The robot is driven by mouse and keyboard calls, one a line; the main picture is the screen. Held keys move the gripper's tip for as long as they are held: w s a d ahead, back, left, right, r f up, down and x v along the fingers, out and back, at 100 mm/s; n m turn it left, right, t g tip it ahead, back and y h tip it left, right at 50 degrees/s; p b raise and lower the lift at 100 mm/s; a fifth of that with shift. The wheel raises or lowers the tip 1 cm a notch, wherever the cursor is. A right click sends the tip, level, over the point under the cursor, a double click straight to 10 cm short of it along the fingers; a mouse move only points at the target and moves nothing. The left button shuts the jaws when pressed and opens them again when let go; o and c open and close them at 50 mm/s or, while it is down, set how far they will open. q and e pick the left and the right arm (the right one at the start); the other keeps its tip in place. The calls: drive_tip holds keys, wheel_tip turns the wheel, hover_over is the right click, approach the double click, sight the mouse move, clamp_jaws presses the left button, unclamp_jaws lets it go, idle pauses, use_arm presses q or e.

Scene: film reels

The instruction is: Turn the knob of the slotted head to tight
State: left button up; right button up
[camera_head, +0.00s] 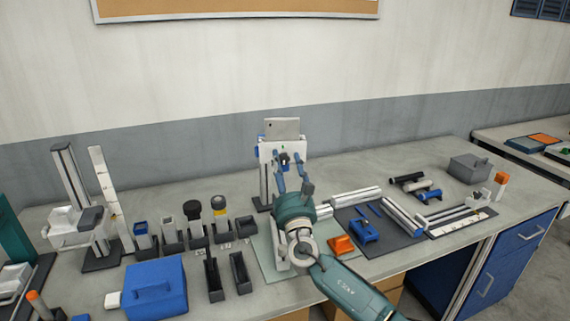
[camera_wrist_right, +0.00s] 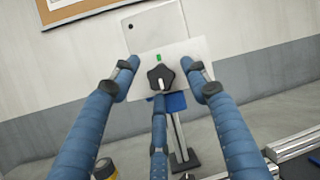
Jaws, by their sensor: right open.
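The slotted head is a white plate (camera_head: 267,153) on an upright stand at the back middle of the bench. In the right wrist view the plate (camera_wrist_right: 190,52) carries a dark star-shaped knob (camera_wrist_right: 154,73). A white mark on the knob points downward, and a small green mark (camera_wrist_right: 158,57) sits above it on the plate. My right gripper (camera_head: 291,158) is in front of the plate. Its blue fingers (camera_wrist_right: 163,66) are open, spread on either side of the knob and below it, with no clear contact. My left gripper is not in view.
A second stand (camera_head: 66,180) is at the left, with a blue box (camera_head: 155,288) in front. Several small holders stand left of the middle. A dark mat (camera_head: 376,241) with rods and a blue block lies at the right, beside an orange block (camera_head: 341,244).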

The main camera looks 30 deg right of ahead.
drive_tip(key=shift+c, duration=0.3)
drive_tip(key=c, duration=1)
drive_tip(key=shift+c, duration=0.2)
